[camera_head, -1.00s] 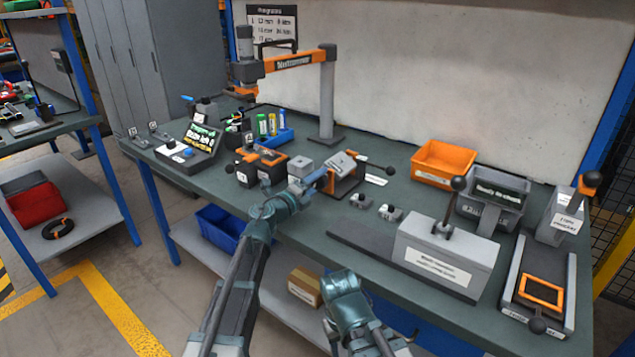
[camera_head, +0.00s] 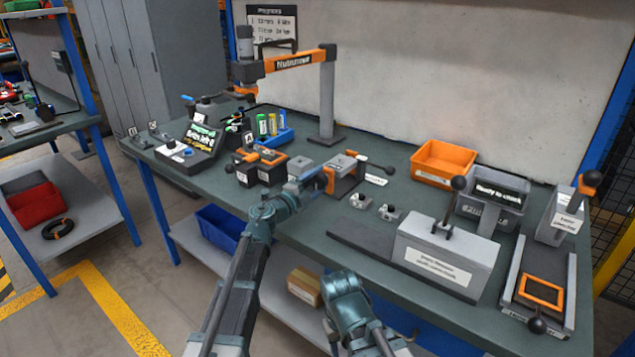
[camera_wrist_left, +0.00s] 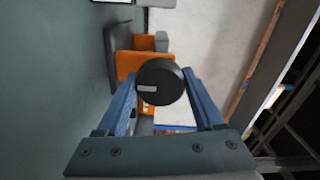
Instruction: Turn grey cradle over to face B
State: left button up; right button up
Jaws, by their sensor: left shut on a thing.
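The cradle's lettering is too small to read. Part of my right arm shows low in the head view; its gripper cannot be made out.
A small grey block (camera_head: 300,167) and an orange-topped fixture (camera_head: 262,163) stand left of the cradle. A crane post (camera_head: 327,95) rises behind.

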pick_arm(q)
jog(key=o, duration=1.4)
jog(key=shift+c, duration=0.2)
jog(key=v, duration=1.3)
jog(key=shift+s+a, duration=0.3)
